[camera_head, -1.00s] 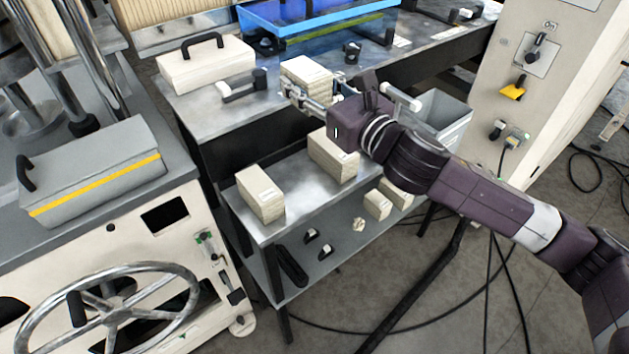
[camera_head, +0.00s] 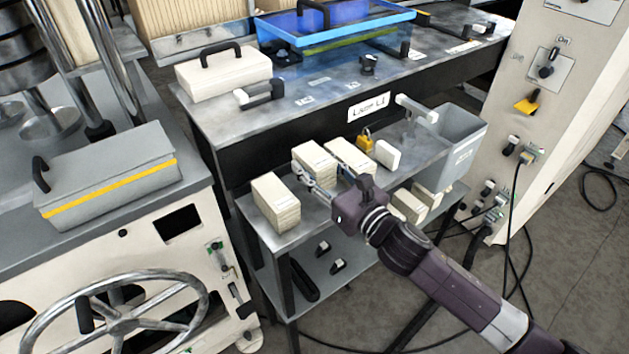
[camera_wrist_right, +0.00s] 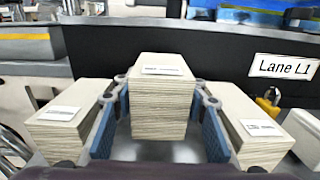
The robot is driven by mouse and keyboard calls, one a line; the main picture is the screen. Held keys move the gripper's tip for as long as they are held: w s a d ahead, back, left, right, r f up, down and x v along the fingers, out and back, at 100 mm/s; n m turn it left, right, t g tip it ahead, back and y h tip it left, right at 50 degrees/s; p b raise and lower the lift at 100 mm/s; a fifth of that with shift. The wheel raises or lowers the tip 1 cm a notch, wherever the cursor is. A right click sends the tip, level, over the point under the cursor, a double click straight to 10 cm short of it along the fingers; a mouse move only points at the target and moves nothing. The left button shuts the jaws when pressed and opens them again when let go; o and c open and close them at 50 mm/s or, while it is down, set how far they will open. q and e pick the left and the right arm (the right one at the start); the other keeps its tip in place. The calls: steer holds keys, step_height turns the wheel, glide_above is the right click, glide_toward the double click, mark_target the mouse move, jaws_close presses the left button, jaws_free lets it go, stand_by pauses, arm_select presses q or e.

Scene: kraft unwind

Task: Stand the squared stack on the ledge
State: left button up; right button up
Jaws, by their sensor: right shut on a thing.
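The squared stack (camera_head: 314,156) is a cream block of paper sheets with a small label on top. It is upright at the ledge (camera_head: 284,238), between two similar stacks. My right gripper (camera_head: 322,180) is shut on it. In the right wrist view the stack (camera_wrist_right: 163,100) stands between the blue finger pads. Its base is at about ledge level; I cannot tell whether it touches. The left neighbour stack (camera_head: 276,203) and right neighbour stack (camera_head: 349,155) stand close beside the fingers; they also show in the wrist view. My left gripper is not in view.
A dark bench front with a "Lane L1" sign (camera_head: 368,107) rises behind the ledge. A yellow padlock (camera_head: 365,142) and a white block (camera_head: 387,154) are to the right. A grey bin (camera_head: 460,140) stands at the ledge's right end. Smaller stacks sit on the lower shelf.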

steer(key=shift+f, duration=2.15)
steer(key=shift+b, duration=0.35)
steer(key=o, duration=1.2)
steer(key=shift+f, duration=0.15)
steer(key=shift+r, duration=0.25)
steer(key=shift+b+v, duration=0.8)
steer(key=shift+v, duration=5.2)
steer(key=shift+f, duration=0.1)
